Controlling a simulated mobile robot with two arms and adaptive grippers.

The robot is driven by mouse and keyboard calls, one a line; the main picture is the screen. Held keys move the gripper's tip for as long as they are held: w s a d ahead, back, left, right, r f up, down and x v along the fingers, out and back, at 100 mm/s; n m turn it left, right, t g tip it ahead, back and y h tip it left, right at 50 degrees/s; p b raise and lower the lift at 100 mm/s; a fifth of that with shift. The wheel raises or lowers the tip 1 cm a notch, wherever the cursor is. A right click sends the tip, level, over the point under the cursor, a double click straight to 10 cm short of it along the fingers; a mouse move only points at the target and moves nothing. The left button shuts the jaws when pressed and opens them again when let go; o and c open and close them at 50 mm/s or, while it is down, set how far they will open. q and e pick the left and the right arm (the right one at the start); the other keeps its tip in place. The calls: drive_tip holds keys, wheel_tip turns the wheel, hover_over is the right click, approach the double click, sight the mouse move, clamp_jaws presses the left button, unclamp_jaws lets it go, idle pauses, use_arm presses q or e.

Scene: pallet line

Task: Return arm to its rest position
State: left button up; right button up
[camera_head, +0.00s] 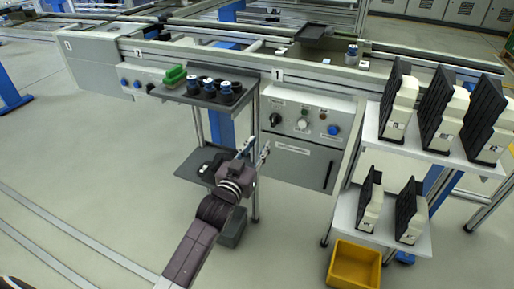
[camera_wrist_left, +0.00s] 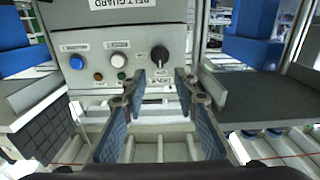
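My left arm reaches up from the bottom of the head view, and its gripper (camera_head: 255,150) is in front of the station numbered 1. Its two fingers stand apart with nothing between them. In the left wrist view the gripper (camera_wrist_left: 160,85) is also open and empty, with blue-padded fingers pointing toward a control panel (camera_wrist_left: 108,40). I cannot tell the exact gap to the panel, but no contact shows. My right arm and gripper are not in view.
A grey control box (camera_head: 300,125) with a knob and buttons is just beyond the gripper. A dark tray (camera_head: 208,92) holds cups, beside a green item (camera_head: 174,75). A white shelf rack (camera_head: 378,150) with black-and-white parts stands right, above a yellow bin (camera_head: 354,266). The left floor is mostly clear.

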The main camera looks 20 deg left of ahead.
use_arm(q)
drive_tip(key=shift+s, duration=0.4)
